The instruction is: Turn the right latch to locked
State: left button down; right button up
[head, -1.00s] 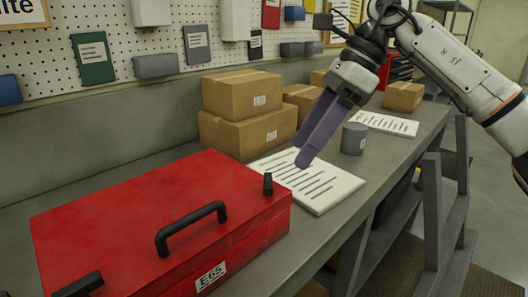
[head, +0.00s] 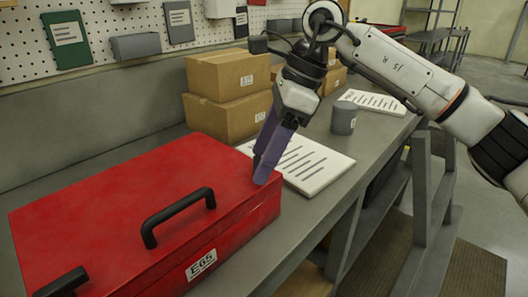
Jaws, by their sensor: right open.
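The red case (head: 120,205) lies shut on the bench, with a black carry handle (head: 178,215) and an "E65" label on its front. My right gripper (head: 260,170) is open, with its purple fingers pointing down at the case's right front corner. The right latch is hidden behind or between these fingers, so I cannot tell its present angle or whether they touch it. The left latch (head: 62,283) is a black bar lying flat at the lower left. My left gripper is not in view.
A white printed sheet or pad (head: 310,165) lies just right of the case. A grey cup (head: 344,118) and stacked cardboard boxes (head: 228,115) stand behind. A pegboard wall (head: 95,22) runs along the back. The bench front strip (head: 300,235) is clear.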

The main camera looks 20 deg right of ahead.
jog(key=shift+c, duration=1.3)
jog(key=c, duration=0.8)
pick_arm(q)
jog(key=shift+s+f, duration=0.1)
